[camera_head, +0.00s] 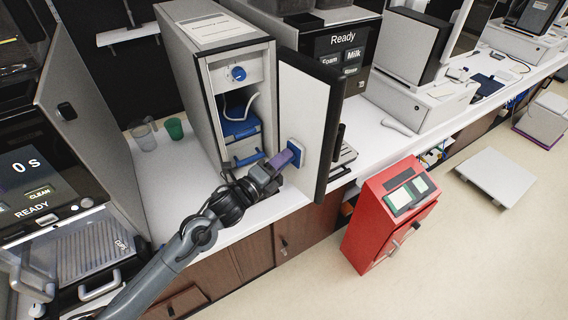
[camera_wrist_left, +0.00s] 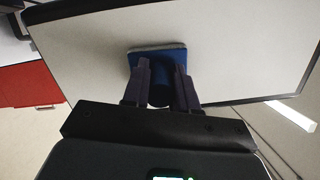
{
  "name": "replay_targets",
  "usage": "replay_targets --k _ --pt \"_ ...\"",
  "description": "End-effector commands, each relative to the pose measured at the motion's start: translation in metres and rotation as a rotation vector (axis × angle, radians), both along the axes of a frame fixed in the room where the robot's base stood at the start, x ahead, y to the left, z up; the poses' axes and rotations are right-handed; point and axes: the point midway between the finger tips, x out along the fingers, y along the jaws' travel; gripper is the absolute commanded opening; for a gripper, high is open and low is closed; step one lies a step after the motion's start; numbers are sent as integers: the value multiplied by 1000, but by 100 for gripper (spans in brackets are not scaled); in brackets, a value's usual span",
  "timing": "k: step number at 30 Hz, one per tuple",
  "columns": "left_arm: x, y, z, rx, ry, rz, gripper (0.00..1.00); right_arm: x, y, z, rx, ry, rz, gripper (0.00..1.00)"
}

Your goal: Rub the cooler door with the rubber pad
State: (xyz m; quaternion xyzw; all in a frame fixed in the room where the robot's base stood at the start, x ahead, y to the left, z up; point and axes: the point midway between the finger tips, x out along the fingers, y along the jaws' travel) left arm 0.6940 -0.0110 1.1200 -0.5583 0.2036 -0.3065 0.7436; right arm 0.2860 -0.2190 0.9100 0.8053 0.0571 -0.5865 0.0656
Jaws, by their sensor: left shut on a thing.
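The cooler (camera_head: 222,80) stands on the white counter with its door (camera_head: 304,105) swung open, the pale inner face turned to the left. My left gripper (camera_head: 281,162) is shut on the rubber pad (camera_head: 296,152), a blue block with a pale face layer. The pad is up against the lower part of the door's inner face. In the left wrist view the pad (camera_wrist_left: 158,62) sits between the two dark purple fingers (camera_wrist_left: 160,85), its face toward the pale door panel (camera_wrist_left: 225,45); firm contact is hard to judge. My right gripper is not in view.
A blue container (camera_head: 240,128) and a tube are inside the cooler. A green cup (camera_head: 174,128) and clear cups (camera_head: 144,136) stand left of it. Coffee machines flank the cooler. A red cabinet (camera_head: 385,222) stands on the floor at right, with open floor around it.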

Motion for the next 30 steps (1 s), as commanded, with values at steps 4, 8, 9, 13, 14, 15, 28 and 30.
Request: replay_targets --k 4,8,9,13,14,15,28,30 --pt "0 0 1 -1 -1 0 3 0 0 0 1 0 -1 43" --pt "0 0 1 -1 -1 -1 3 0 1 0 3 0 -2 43" --pt "0 -1 1 -1 -1 -1 3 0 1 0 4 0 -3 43" --pt "0 -1 1 -1 -1 -2 3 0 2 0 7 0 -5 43" --pt "0 -1 1 -1 -1 -2 3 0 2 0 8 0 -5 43" --pt "0 -1 1 -2 -2 -2 3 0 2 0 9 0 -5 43" --pt "15 12 1 -2 -2 1 3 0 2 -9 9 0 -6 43" --pt "16 12 1 -2 -2 0 3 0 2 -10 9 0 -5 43"
